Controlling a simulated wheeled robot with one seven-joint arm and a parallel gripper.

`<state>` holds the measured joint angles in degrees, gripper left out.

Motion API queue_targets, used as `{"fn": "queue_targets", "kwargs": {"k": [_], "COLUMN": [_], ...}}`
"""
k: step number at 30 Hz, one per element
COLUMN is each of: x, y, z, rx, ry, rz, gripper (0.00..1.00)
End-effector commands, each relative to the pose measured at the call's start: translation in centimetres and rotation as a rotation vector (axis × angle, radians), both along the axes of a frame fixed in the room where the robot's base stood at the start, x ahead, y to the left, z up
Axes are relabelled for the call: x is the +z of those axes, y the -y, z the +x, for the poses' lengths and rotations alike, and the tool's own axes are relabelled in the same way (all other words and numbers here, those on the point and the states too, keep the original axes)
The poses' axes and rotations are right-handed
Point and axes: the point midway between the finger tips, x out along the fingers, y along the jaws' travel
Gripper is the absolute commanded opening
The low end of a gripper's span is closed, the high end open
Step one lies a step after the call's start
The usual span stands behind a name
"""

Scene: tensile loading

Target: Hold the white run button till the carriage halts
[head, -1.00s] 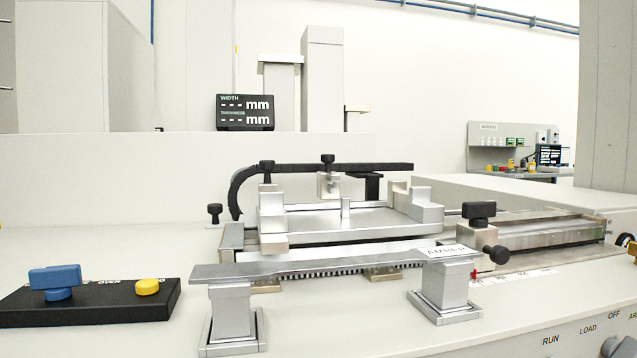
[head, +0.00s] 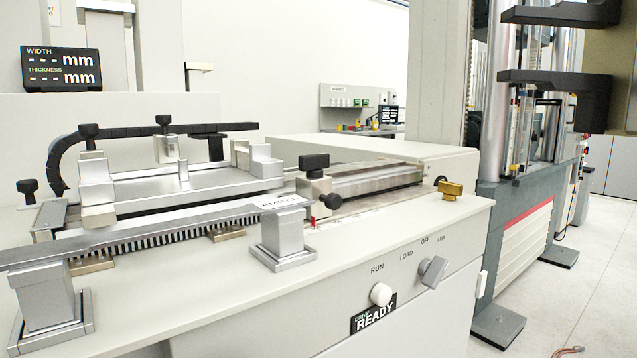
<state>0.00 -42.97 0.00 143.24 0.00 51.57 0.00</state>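The white run button (head: 381,294) is a round knob on the front face of the bench, below the word RUN. A black sign (head: 374,315) just under it reads DRIVE READY. A metal block with black knobs (head: 314,188), possibly the carriage, sits at the left end of a rail on the bench top, with a red mark below it. My gripper (head: 503,46) shows at the upper right, its two dark fingers pointing left and spread apart with nothing between them. It is well above and right of the button in the picture, not touching it.
A grey selector knob (head: 433,271) stands right of the button, under LOAD, OFF and ARM. A brass knob (head: 450,188) juts from the bench's right end. A specimen bar (head: 170,228) lies across two posts. A tall test frame (head: 515,200) stands at right.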

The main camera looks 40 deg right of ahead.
Motion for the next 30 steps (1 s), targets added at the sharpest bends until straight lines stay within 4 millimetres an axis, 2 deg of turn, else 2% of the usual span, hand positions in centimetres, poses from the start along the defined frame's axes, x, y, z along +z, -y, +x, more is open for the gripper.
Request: {"fn": "queue_targets", "kwargs": {"k": [13,21,30], "x": [0.01,0.01,0.01], "y": [0.0,0.0,0.0], "z": [0.0,0.0,0.0], "rx": [0.0,0.0,0.0], "ry": [0.0,0.0,0.0], "rz": [0.0,0.0,0.0], "gripper": [0.36,0.01,0.0]}}
